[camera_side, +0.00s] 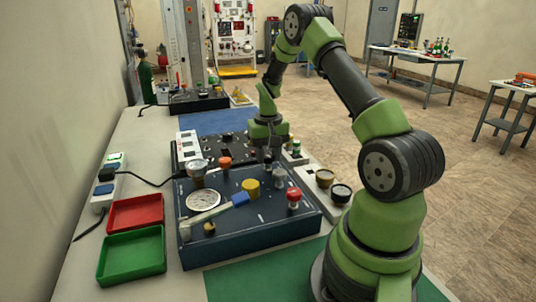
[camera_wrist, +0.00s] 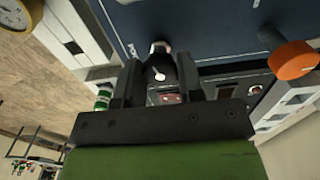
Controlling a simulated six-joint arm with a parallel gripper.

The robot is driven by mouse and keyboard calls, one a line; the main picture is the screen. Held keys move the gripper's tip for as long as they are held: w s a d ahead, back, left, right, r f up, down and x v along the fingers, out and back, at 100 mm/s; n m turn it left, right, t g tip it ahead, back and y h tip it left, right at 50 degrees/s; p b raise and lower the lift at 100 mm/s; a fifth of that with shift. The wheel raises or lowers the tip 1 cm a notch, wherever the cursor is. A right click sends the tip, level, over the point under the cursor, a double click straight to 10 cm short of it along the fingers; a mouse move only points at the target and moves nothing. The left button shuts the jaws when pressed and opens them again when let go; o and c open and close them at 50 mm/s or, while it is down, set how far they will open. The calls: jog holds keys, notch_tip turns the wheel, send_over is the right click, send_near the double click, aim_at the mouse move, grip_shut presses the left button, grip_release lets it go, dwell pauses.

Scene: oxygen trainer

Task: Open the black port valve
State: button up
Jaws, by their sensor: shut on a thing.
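The black port valve (camera_wrist: 160,62) is a dark knob with a white mark, at the edge of the dark blue panel (camera_wrist: 225,25) in the wrist view. My gripper (camera_wrist: 158,75) is shut on it, one finger on each side. In the side view my gripper (camera_side: 268,148) points down at the far edge of the blue panel (camera_side: 250,236). There the knob is small and partly hidden by the fingers, and its turn angle cannot be told.
An orange knob (camera_side: 225,162), a yellow knob (camera_side: 251,187), a red knob (camera_side: 294,198) and a round gauge (camera_side: 203,200) stand on the panel nearby. A red tray (camera_side: 136,213) and a green tray (camera_side: 132,255) lie to the left.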

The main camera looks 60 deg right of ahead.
aim_at(268, 156)
jog(key=shift+d+n, duration=0.1)
jog(key=shift+n, duration=1.4)
jog(key=o, duration=0.9)
jog(key=shift+r, duration=0.15)
notch_tip(268, 156, up, 10)
jog(key=shift+f, duration=0.15)
